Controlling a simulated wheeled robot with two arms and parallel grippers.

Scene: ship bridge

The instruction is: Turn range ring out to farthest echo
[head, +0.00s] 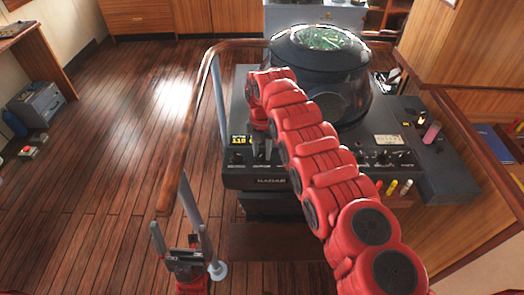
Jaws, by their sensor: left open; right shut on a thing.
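The radar console (240,180) stands ahead, with a dark round display housing (285,50) on top. The display (322,37) shows green echoes; its range ring is too small to make out. My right arm reaches across the console, and its gripper (261,150) points down at the left front of the panel, beside a small yellow-lettered readout (240,140). It is shut on a control knob there, mostly hidden by the gripper. My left gripper (179,238) is open and empty, left of the console, over the floor.
A wooden handrail (190,130) on grey posts curves round the console's left side. Small knobs (385,155), a pink cylinder (431,132) and coloured pens (391,187) are at the right.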

